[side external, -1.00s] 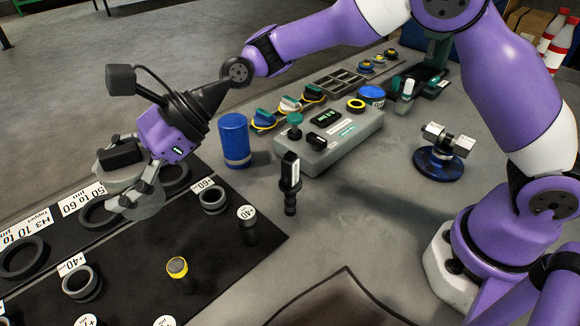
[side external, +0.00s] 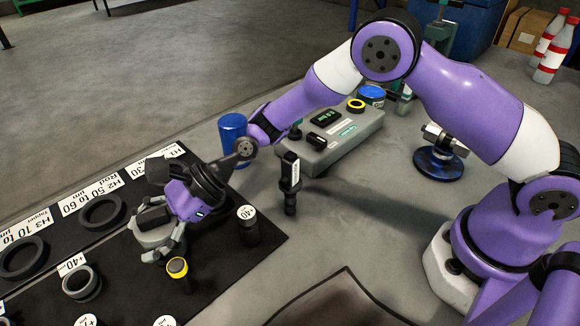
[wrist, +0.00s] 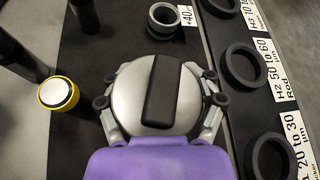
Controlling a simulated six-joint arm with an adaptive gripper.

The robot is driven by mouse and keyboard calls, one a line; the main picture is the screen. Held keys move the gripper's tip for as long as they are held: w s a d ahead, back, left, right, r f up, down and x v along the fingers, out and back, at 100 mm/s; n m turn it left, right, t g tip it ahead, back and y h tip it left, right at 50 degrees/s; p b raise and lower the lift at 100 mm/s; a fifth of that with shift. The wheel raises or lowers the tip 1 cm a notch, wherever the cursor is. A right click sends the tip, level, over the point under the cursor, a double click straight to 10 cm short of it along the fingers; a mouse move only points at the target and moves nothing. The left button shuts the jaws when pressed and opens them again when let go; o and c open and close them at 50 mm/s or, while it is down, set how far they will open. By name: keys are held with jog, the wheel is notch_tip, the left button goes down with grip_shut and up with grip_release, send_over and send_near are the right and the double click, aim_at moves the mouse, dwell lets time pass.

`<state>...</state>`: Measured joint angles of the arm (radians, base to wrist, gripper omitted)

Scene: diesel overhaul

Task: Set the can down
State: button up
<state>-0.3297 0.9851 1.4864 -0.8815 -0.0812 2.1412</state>
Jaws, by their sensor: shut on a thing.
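My gripper (side external: 165,252) hangs over the black mat, its fingers pointing down beside the yellow-ringed piece (side external: 177,267). In the wrist view, the silver housing with a black bar and the finger links of my gripper (wrist: 160,95) cover the space below. I cannot tell whether the can touches the mat. A separate blue cylinder (side external: 232,135) stands upright on the bench behind my arm, apart from the gripper.
The black mat (side external: 240,262) holds dark rings (side external: 102,211) beside printed labels and a small grey ring (side external: 82,283). A black "+40" post (side external: 248,228) stands close right of my gripper. A black upright tool (side external: 290,180) and grey control box (side external: 340,140) stand farther right.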

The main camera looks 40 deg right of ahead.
jog(key=o, duration=1.4)
jog(key=shift+f, duration=0.1)
jog(key=shift+d+r, duration=0.3)
jog(key=v, duration=1.1)
jog(key=shift+s+d, duration=0.1)
jog(key=shift+d, duration=0.05)
jog(key=shift+r, duration=0.1)
